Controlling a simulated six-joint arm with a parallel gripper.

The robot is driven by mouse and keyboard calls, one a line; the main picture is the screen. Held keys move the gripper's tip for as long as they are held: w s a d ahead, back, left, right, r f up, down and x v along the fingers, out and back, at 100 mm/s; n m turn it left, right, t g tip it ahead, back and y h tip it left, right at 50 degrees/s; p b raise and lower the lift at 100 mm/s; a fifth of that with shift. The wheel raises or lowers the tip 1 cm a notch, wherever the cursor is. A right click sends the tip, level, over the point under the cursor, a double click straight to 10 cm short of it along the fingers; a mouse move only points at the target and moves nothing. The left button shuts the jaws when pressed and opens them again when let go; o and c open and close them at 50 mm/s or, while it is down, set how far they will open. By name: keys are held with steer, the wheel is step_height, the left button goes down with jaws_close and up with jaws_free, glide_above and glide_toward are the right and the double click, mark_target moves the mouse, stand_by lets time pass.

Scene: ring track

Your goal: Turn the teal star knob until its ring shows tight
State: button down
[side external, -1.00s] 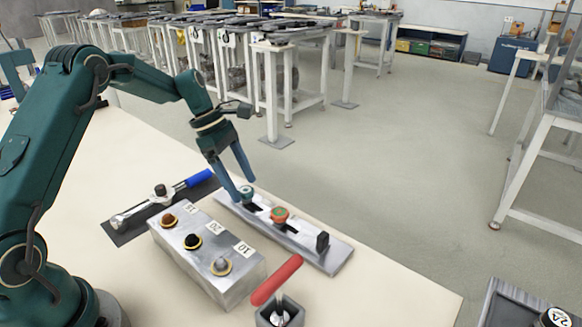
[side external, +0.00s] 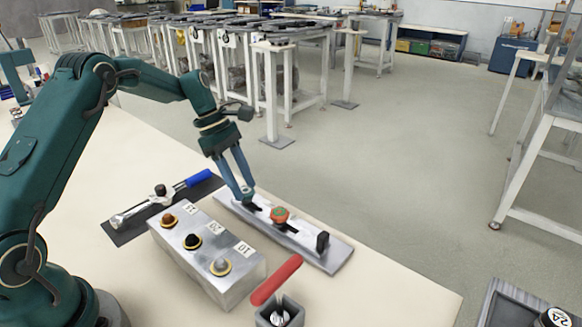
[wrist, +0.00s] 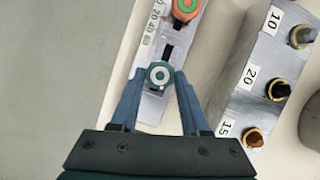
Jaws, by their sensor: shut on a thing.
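The teal star knob (wrist: 159,75) sits on a slotted metal plate (side external: 325,262), which also shows in the wrist view (wrist: 152,108). Its round top has a pale ring and a dark centre. I cannot tell whether the ring reads tight. My gripper (wrist: 159,78) is shut on the knob, one blue finger on each side. In the side external view, my gripper (side external: 246,192) reaches down to the plate's far left end, and the fingers mostly hide the knob.
A metal block with posts marked 10, 20, 15 (side external: 225,290), a blue-handled wrench (side external: 160,203) and a red-handled tool (side external: 277,280) lie nearby.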

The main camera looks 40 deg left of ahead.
steer(key=shift+w+r+m+g, duration=0.15)
steer(key=shift+m+g, duration=0.35)
steer(key=shift+m, duration=0.9)
steer(key=shift+w+m+g, duration=0.2)
steer(key=shift+m+g, duration=0.3)
steer(key=shift+m, duration=0.9)
steer(key=shift+s+d+m, duration=0.1)
steer(key=shift+m, duration=0.4)
steer(key=c, duration=0.6)
jaws_free()
steer(key=shift+o, duration=1.1)
steer(key=shift+g, duration=0.3)
steer(key=shift+s+n+t, duration=0.1)
steer(key=shift+n+t, duration=0.3)
steer(key=shift+n, duration=0.5)
